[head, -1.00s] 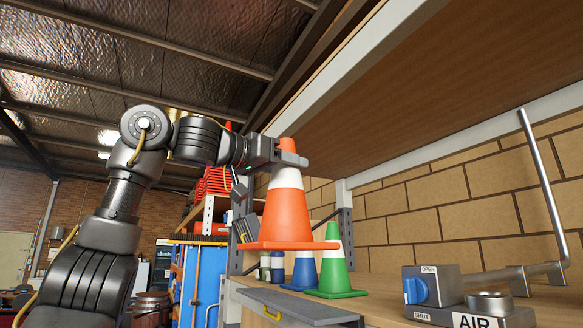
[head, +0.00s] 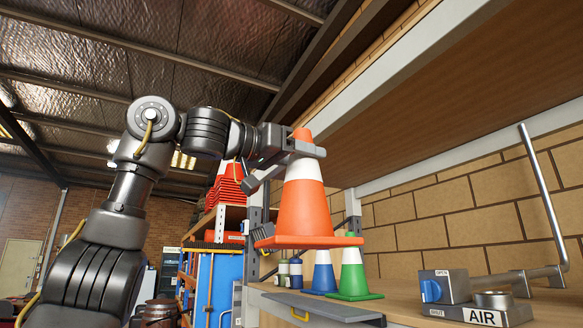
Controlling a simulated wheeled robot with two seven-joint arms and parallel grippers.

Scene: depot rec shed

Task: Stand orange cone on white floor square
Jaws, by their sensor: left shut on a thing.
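The orange cone (head: 304,212) with a white band hangs upright in the air in the head view. My left gripper (head: 305,145) is shut on its top. The cone's base is above the shelf's front edge, apart from the shelf as far as I can tell, and covers part of the view of the cones behind. My right gripper is not in view. No white floor square shows; the floor is almost wholly out of view.
A green cone (head: 352,275) and a blue cone (head: 323,273) stand on the wooden shelf (head: 400,295), with small bottles (head: 289,272) beside them. A valve block marked AIR (head: 478,308) with a bent metal pipe (head: 546,195) is at right. Stacked red cones (head: 227,188) stand behind.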

